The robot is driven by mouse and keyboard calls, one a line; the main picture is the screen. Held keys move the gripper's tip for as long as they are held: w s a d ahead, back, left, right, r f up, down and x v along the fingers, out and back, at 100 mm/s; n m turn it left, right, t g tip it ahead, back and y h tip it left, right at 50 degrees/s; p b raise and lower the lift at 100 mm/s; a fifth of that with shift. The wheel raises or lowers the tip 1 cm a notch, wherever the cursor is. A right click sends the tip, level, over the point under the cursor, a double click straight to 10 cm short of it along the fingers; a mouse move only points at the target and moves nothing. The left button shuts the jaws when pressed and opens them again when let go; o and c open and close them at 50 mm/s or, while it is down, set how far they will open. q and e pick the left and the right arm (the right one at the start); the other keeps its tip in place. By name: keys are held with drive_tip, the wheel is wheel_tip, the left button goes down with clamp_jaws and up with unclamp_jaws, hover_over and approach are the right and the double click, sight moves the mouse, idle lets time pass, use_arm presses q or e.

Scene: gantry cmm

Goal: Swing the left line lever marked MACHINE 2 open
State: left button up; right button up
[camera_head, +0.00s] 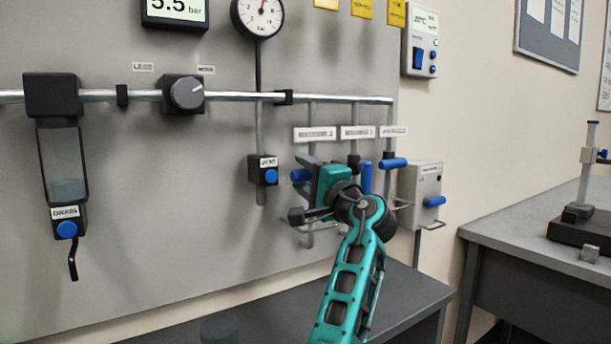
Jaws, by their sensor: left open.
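The left line lever (299,175) shows as a short blue handle end on the wall panel, below the leftmost of three white labels (314,134). The label text is too small to read. My left gripper (301,190) is open in front of this lever, with its dark fingers pointing left and the blue end between or just behind them. I cannot tell whether they touch. The gripper hides the rest of the lever and its valve. The middle blue lever (365,177) hangs vertically. The right blue lever (394,163) lies horizontally. My right gripper is not in view.
A vent valve (263,170) sits left of the gripper, and a grey box with a blue handle (424,192) is to the right. The pipe (335,98) runs above. A dark bench (400,295) stands below. The panel's lower left is clear apart from the drain unit (68,221).

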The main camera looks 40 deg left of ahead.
use_arm(q)
clamp_jaws()
idle(0.3)
idle(0.3)
